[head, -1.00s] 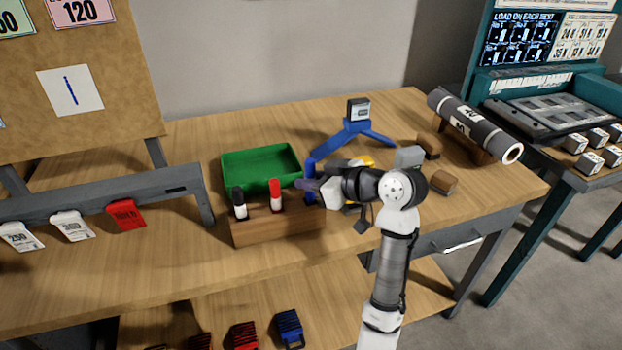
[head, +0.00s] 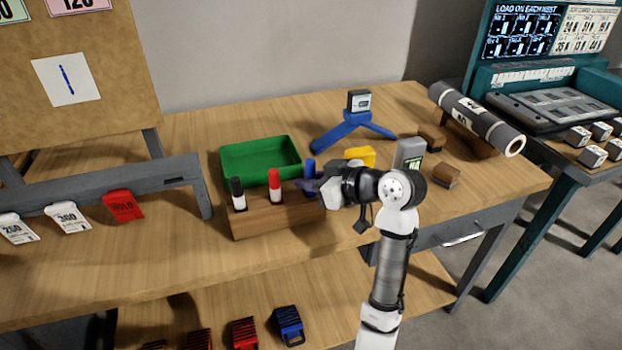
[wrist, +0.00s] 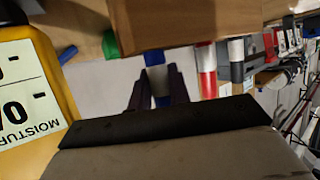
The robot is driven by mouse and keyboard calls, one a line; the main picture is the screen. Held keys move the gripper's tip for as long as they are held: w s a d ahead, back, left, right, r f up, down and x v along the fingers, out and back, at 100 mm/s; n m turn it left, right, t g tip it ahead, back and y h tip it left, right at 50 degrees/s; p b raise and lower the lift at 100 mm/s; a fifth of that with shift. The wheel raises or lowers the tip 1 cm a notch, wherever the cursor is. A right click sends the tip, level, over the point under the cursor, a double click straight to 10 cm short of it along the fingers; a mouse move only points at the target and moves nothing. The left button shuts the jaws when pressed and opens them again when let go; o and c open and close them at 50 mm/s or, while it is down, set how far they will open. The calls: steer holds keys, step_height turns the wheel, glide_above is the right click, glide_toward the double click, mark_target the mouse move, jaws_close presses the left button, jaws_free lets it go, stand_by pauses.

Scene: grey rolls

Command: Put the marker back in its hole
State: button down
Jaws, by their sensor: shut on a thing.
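My gripper (head: 310,184) is shut on the blue marker (head: 309,165), at the right end of the wooden block (head: 265,220). In the wrist view the fingers (wrist: 156,90) lie on both sides of the blue marker (wrist: 158,78). The marker looks upright and lined up with the others. I cannot tell how deep it sits, and its hole is hidden. A black-capped marker (head: 237,188) and a red-capped marker (head: 274,182) stand in the block to the left.
A green tray (head: 260,160) lies behind the block. A yellow device (head: 360,155) and a grey device (head: 408,152) stand close behind my wrist. A blue stand (head: 352,130) is farther back. The bench in front of the block is clear.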

steer(key=shift+f, duration=0.25)
steer(key=c, duration=1.2)
jaws_free()
steer(key=shift+c, duration=0.2)
steer(key=b+v, duration=0.1)
steer(key=v, duration=1.2)
steer(key=shift+s+d, duration=0.25)
steer(key=shift+d, duration=0.05)
steer(key=shift+a+r, duration=0.1)
